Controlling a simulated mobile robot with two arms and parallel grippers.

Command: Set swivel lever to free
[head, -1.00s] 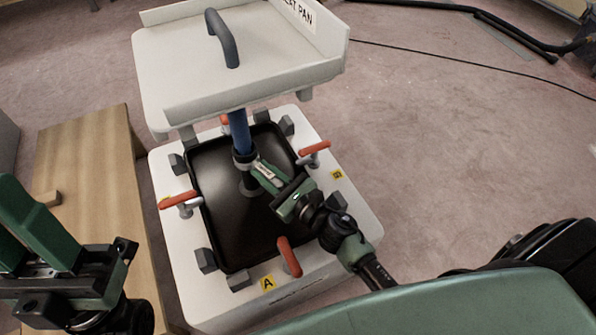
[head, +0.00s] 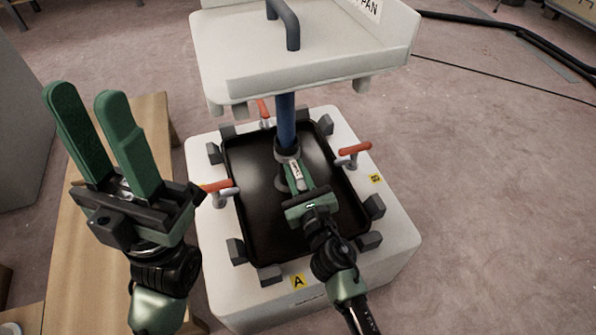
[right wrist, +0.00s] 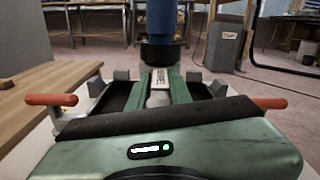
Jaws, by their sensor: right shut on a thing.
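A seat pedestal stands with a blue post (head: 286,118) rising from a black tray-like base. The swivel lever (head: 296,169), with a small white label, sticks out from the collar toward me. My right gripper (head: 297,170) is shut on this lever; in the right wrist view the label (right wrist: 160,80) shows between its green fingers. The lettering is too small to read. My left gripper (head: 100,105) is open and empty, raised at the left with its fingers upward.
A white seat pan (head: 300,55) with a dark handle (head: 285,22) sits on top of the post. Red-handled clamps (head: 355,150) and grey blocks ring the black base (head: 245,190) on a white plinth (head: 390,235). A wooden bench (head: 75,240) stands left.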

